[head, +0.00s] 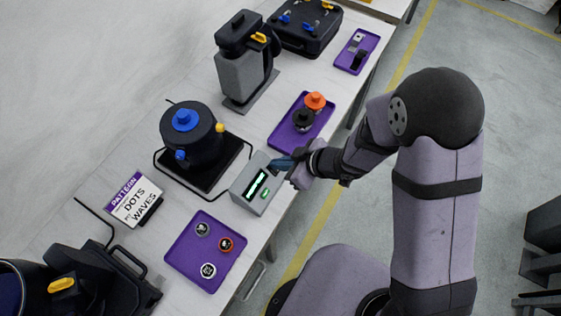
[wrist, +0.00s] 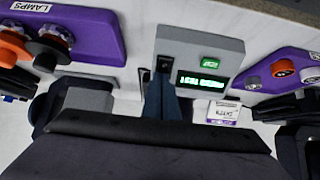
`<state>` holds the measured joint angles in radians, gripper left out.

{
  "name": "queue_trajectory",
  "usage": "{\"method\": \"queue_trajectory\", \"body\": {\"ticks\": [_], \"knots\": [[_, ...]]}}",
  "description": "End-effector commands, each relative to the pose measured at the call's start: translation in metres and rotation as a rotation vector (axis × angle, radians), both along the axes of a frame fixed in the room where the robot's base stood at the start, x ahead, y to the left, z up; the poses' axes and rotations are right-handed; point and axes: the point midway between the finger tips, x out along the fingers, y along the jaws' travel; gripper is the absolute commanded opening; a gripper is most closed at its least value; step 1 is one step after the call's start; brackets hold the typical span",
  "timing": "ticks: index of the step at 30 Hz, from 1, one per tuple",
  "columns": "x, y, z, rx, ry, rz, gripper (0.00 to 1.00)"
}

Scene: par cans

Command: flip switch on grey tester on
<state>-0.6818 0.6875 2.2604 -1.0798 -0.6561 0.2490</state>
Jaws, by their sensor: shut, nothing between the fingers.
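The grey tester (head: 257,185) is a small box near the table's front edge. Its green display is lit, and so is a small green button or lamp beside it. In the wrist view the tester (wrist: 228,48) shows its lit display (wrist: 202,80) and a dark switch slot (wrist: 165,64). My gripper (head: 282,163) is shut and empty, with its fingers at the tester's upper right corner. In the wrist view the fingertips (wrist: 160,78) are at the switch slot; I cannot tell whether they touch it. The switch's position is largely hidden.
A purple tray with orange and black lamps (head: 278,136) lies behind the tester. A purple tray with several round pieces (head: 180,258) lies in front. A black par can with a blue knob (head: 173,140) stands left on a dark base. Free floor lies right of the table.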

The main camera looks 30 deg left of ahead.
Motion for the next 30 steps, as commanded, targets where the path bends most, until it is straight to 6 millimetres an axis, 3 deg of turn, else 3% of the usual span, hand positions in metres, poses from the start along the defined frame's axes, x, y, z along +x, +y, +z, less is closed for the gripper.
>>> {"method": "queue_trajectory", "body": {"ticks": [14,30], "knots": [[0.000,-0.015,-0.008,-0.005,0.001,-0.001,0.00],[0.000,-0.017,-0.002,-0.002,0.000,-0.001,0.00]]}}
